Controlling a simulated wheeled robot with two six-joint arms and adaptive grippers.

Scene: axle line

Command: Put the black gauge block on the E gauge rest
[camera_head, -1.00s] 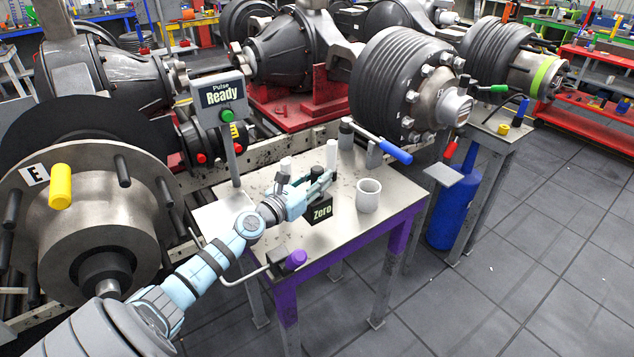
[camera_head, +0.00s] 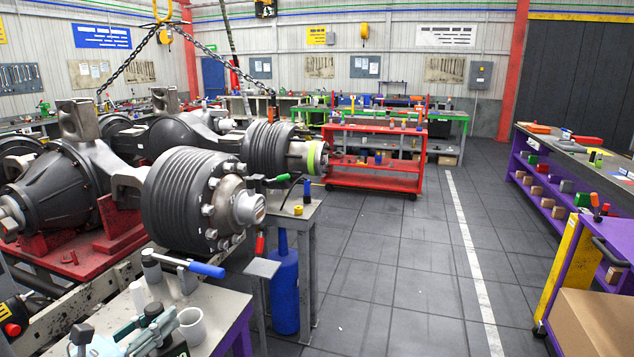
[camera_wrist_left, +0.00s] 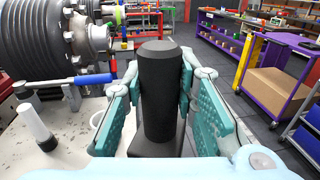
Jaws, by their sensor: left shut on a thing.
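The black gauge block (camera_wrist_left: 160,95) is a dark upright cylinder, large in the middle of the left wrist view, with a dark square base below it. Teal fingers stand on both sides of it. I cannot make out the E gauge rest in the current views. My right gripper is not in view.
A white cup (camera_head: 192,325) stands on the bench (camera_head: 222,305), close right of the gripper. A white cylinder (camera_head: 137,297) and a blue-handled tool (camera_head: 205,269) are behind. A large ribbed hub (camera_head: 185,200) overhangs the back. Open floor lies to the right.

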